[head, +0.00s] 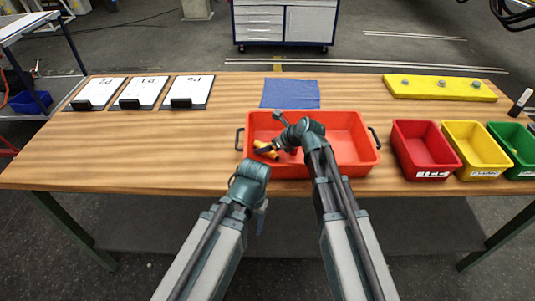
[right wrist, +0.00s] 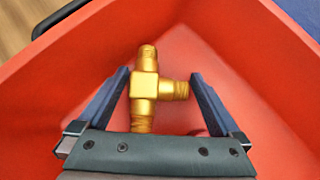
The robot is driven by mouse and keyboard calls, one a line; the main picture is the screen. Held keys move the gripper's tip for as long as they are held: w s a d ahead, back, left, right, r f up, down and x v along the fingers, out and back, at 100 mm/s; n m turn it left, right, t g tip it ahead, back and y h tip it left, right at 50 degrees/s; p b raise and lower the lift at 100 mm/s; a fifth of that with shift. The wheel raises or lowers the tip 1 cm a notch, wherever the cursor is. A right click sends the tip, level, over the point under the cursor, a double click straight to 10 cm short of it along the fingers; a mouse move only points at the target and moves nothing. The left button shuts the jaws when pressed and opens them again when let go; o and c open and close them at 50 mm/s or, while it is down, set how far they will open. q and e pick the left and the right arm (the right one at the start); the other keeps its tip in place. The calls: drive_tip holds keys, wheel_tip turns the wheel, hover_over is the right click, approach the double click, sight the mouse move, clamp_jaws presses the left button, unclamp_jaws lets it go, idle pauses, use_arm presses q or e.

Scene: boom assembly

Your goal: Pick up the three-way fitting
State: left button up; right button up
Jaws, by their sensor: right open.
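The three-way fitting is a brass-gold T-shaped piece (right wrist: 145,86) near a corner of the orange-red bin. One branch points right in the right wrist view. In the head view it is a small yellow-gold spot (head: 268,151), partly covered by my gripper. My right gripper (right wrist: 160,75) is open, with one finger on each side of the fitting. A gap shows at the left finger; the side branch ends close to the right finger, and I cannot tell if they touch. My left gripper (head: 261,214) hangs in front of the table edge, its jaws unclear.
The orange-red bin (head: 352,172) has raised walls and dark handles. Red (head: 428,164), yellow (head: 478,164) and green (head: 524,170) bins stand to its right. A blue cloth (head: 290,94) and a yellow board (head: 440,88) lie behind. Clipboards (head: 140,92) lie left; the table's left front is clear.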

drive_tip(key=shift+r, duration=0.1)
drive_tip(key=c, duration=1.4)
wheel_tip(320, 180, up, 10)
drive_tip(key=p, duration=1)
